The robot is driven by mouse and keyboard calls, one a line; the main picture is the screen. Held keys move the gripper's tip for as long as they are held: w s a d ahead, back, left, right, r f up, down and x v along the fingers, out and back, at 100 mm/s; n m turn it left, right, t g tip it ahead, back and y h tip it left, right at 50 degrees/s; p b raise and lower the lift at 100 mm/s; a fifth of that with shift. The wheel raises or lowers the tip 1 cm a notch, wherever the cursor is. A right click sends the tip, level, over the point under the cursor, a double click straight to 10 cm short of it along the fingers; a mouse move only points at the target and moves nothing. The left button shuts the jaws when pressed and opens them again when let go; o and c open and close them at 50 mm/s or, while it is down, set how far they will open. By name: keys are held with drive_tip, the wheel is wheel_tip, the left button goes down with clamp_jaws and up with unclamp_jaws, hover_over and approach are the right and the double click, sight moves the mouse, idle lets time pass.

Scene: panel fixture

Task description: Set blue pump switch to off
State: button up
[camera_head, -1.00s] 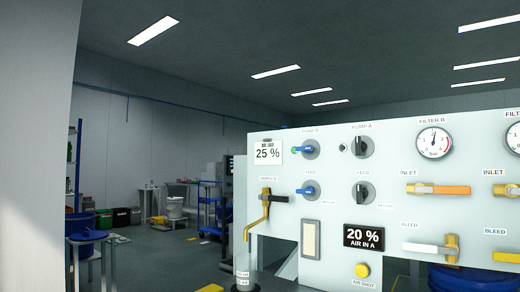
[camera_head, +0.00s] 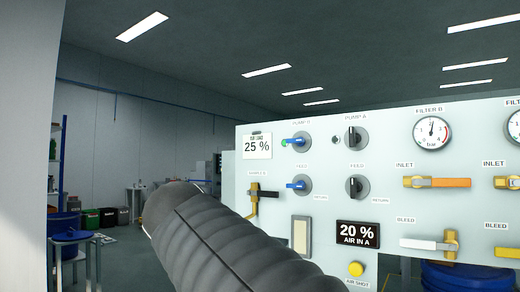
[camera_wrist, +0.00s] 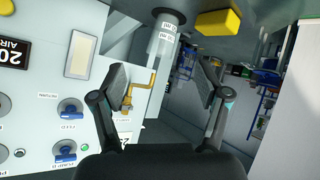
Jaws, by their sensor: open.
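The blue pump switch (camera_head: 297,140) is at the top left of the white panel, under the label PUMP B. Its handle points left, towards a small green lamp (camera_head: 284,143). It also shows at the lower left in the wrist view (camera_wrist: 65,150). A similar blue feed switch (camera_head: 299,185) sits directly below it in the head view, its handle also pointing left. My gripper (camera_wrist: 160,85) is open and empty in the wrist view, apart from both switches, which lie left of its fingers. The fingers are out of the head view.
A yellow sample valve (camera_wrist: 142,92) shows between my fingers, near the clear cylinder (camera_wrist: 163,38). Black switches, gauges, inlet and bleed handles (camera_head: 437,183) fill the panel's right. A yellow block (camera_wrist: 218,22) lies at the wrist view's top.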

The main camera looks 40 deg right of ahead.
drive_tip(key=w+d+r+m+h, duration=0.1)
drive_tip(key=d+r+m+h, duration=0.25)
drive_tip(key=r, duration=0.45)
drive_tip(key=w+d+r+m+h, duration=0.15)
drive_tip(key=d+r, duration=0.25)
drive_tip(key=r, duration=0.4)
drive_tip(key=m+g+h+b, duration=0.1)
drive_tip(key=m+g+h, duration=0.2)
drive_tip(key=m+h, duration=0.15)
approach(297, 141)
drive_tip(key=x, duration=0.3)
drive_tip(key=p+x, duration=0.1)
drive_tip(key=x, duration=0.3)
drive_tip(key=w+p+x, duration=0.1)
drive_tip(key=x, duration=0.3)
drive_tip(key=shift+a+r, duration=0.2)
drive_tip(key=shift+r, duration=0.1)
drive_tip(key=c, duration=1.2)
